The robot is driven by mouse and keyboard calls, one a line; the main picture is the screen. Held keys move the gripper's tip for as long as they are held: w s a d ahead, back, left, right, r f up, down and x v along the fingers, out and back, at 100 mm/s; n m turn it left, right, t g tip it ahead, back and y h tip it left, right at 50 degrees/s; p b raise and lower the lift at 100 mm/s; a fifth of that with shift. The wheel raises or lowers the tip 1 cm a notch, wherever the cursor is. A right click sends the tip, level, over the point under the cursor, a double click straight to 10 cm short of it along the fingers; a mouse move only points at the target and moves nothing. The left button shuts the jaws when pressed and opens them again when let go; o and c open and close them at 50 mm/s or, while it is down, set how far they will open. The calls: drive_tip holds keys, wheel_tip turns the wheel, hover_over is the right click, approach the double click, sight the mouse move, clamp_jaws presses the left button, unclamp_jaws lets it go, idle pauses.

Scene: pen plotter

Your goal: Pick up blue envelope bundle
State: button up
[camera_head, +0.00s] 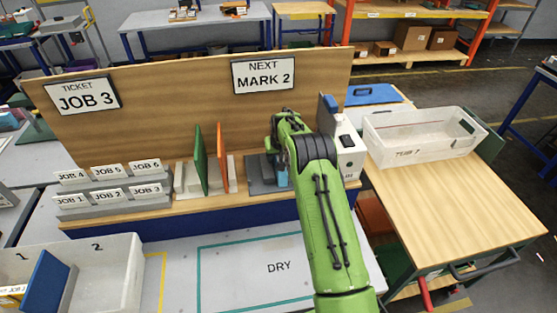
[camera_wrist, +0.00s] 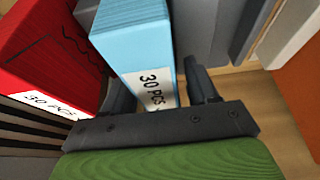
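The light blue envelope bundle (camera_wrist: 135,45) is a block labelled "30 PCS" in the wrist view, standing between the two dark fingers of my gripper (camera_wrist: 153,82). The fingers are open around its near end. A gap shows between the bundle and the right finger; the left finger is close to its side, and contact is unclear. In the head view only a small piece of the blue bundle (camera_head: 282,178) shows beside my green arm, which hides the rest and the fingertips.
A red bundle (camera_wrist: 45,50), also labelled "30 PCS", stands close to the left finger. Grey dividers (camera_wrist: 220,30) stand to the right. In the head view, green (camera_head: 200,160) and orange (camera_head: 222,158) panels stand left of my arm. A white tote (camera_head: 420,145) is on the right bench.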

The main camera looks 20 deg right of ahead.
drive_tip(key=c, duration=1)
